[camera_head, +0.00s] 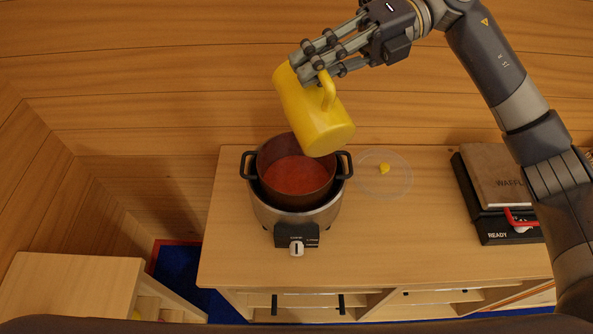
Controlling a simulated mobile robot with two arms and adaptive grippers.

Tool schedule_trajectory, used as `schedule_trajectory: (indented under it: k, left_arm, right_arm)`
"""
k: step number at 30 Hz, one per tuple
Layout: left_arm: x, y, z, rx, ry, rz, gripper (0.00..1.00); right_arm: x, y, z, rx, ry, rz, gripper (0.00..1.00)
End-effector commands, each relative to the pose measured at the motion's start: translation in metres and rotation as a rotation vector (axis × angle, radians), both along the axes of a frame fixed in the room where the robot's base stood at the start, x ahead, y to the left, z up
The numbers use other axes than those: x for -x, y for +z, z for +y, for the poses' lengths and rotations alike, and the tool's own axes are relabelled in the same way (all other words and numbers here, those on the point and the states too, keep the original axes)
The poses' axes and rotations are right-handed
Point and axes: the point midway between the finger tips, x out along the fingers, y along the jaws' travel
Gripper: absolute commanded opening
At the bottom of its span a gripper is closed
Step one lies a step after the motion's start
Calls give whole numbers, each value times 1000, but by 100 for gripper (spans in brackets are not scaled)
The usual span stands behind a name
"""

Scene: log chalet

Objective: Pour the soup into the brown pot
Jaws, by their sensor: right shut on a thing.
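The brown pot (268,160) has two black side handles and sits on a silver cooker (270,217) on the wooden cabinet. Red soup (297,175) lies inside the pot. My right gripper (304,72) comes in from the upper right and is shut on a yellow pitcher (312,112). The pitcher is held tilted above the pot's back right side, with its base toward the lower right. Its mouth faces up and left and is hidden, so I cannot tell what it holds. My left gripper is not in view.
A clear round lid (383,175) with a yellow knob lies right of the pot. A waffle maker (497,190) stands at the right of the cabinet top (405,250). The cabinet's front is clear. A lower wooden unit (70,285) stands at left.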

Motion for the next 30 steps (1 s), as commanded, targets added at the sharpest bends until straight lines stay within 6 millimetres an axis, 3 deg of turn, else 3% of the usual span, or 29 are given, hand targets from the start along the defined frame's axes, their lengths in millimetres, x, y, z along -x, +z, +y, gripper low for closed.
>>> schedule_trajectory:
  k: [3, 14, 30]
  left_arm:
    - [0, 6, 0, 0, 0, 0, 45]
    - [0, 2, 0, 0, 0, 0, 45]
    - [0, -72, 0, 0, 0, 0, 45]
  right_arm:
    - [0, 11, 0, -4, 0, -1, 0]
    - [0, 10, 0, -7, 0, -8, 0]
    - [1, 10, 0, -156, -1, -334, 0]
